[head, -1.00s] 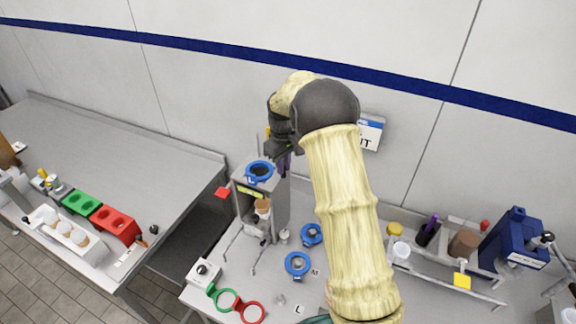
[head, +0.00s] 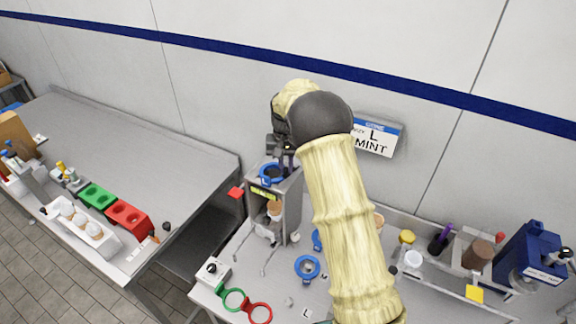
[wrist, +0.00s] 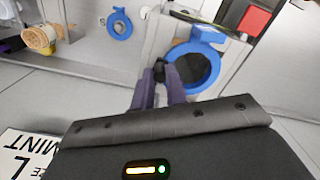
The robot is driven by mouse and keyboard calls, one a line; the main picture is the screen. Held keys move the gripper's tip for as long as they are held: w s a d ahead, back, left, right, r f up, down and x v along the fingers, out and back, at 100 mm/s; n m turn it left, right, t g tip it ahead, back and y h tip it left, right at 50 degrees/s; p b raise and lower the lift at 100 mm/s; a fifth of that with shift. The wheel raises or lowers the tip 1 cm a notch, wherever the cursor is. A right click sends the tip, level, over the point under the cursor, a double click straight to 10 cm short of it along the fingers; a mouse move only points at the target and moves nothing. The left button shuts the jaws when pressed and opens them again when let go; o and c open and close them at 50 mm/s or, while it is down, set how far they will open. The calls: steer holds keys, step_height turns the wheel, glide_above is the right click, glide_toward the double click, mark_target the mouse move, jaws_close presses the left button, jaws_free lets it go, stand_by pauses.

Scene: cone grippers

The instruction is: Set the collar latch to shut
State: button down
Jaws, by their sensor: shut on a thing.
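The blue collar (head: 271,174) is a ring around a dark opening on top of a grey dispenser stand. In the wrist view the collar (wrist: 191,68) fills the upper middle, with a blue tab at its far side. My gripper (head: 288,165) is at the collar's wall-facing right edge. In the wrist view its purple fingers (wrist: 160,80) are shut on a small dark piece at the collar's near left rim, which looks like the collar latch (wrist: 159,71). The fingers hide much of it, so its exact setting cannot be told.
A red square (head: 236,193) stands out beside the stand's top. Loose blue rings (head: 307,267) lie on the bench to its right, with green and red rings (head: 233,299) in front. A mint sign (head: 376,137) hangs on the wall. My arm hides part of the bench.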

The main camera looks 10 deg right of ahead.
mark_target(287, 169)
steer(key=shift+r, duration=0.1)
stand_by(0.3)
steer(key=c, duration=1.4)
jaws_free()
steer(key=shift+r, duration=0.1)
step_height(287, 169, up, 17)
steer(key=b, duration=0.3)
steer(key=s+d+f+t+b, duration=0.1)
steer(key=s+d+f, duration=0.1)
steer(key=s+f, duration=0.4)
steer(key=s+d+f+n+b, duration=0.1)
steer(key=s+f, duration=0.6)
steer(key=s, duration=0.7)
steer(key=s+d+f+t+b, duration=0.1)
steer(key=s+d+f+b, duration=0.1)
steer(key=s+f, duration=0.4)
steer(key=s, duration=0.4)
steer(key=shift+s+d+f+n+t+b, duration=0.15)
steer(key=shift+d+f+n+t+b, duration=0.15)
steer(key=shift+d+f, duration=0.1)
